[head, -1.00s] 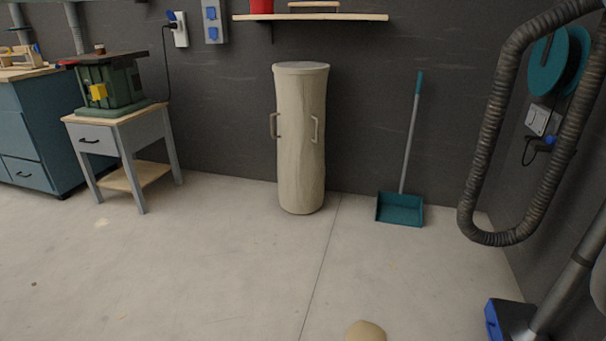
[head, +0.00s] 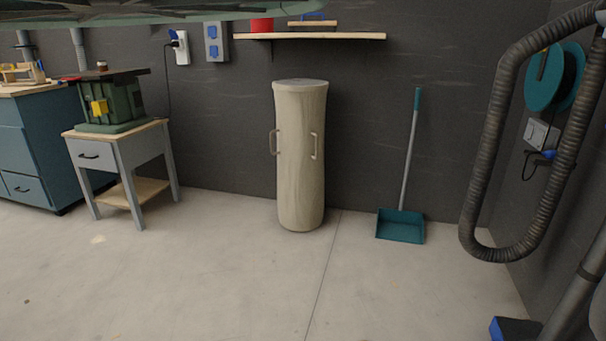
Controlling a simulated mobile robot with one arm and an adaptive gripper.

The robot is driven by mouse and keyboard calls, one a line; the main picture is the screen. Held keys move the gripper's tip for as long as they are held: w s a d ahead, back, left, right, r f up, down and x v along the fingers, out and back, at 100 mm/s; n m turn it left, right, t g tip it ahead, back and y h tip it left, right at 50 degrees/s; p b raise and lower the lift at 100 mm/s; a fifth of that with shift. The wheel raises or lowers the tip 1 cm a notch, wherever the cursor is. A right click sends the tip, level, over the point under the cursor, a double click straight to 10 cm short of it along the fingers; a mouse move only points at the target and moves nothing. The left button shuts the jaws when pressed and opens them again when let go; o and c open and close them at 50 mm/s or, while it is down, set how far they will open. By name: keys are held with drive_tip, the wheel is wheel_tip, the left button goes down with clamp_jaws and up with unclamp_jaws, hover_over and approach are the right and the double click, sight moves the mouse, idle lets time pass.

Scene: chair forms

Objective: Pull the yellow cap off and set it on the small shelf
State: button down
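A yellow part (head: 99,107) sits on the front of a green machine (head: 124,102) at the left in the head view; I cannot tell whether it is a cap. The machine stands on a small grey stand with a wooden top. A wooden wall shelf (head: 345,36) runs along the back wall at the top, with a red container (head: 262,25) and a wooden-based item (head: 312,23) on it. The stand also has a low wooden shelf (head: 150,190). My gripper is not in view.
A tall beige bag-like cylinder (head: 301,160) stands mid-back. A teal dustpan (head: 401,226) is right of it. A thick grey hose (head: 487,150) hangs at the right. A blue cabinet (head: 35,150) is far left. A greenish shape (head: 200,10) crosses the top. The floor ahead is clear.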

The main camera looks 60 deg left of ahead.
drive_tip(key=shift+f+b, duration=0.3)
drive_tip(key=shift+b, duration=0.15)
idle(0.3)
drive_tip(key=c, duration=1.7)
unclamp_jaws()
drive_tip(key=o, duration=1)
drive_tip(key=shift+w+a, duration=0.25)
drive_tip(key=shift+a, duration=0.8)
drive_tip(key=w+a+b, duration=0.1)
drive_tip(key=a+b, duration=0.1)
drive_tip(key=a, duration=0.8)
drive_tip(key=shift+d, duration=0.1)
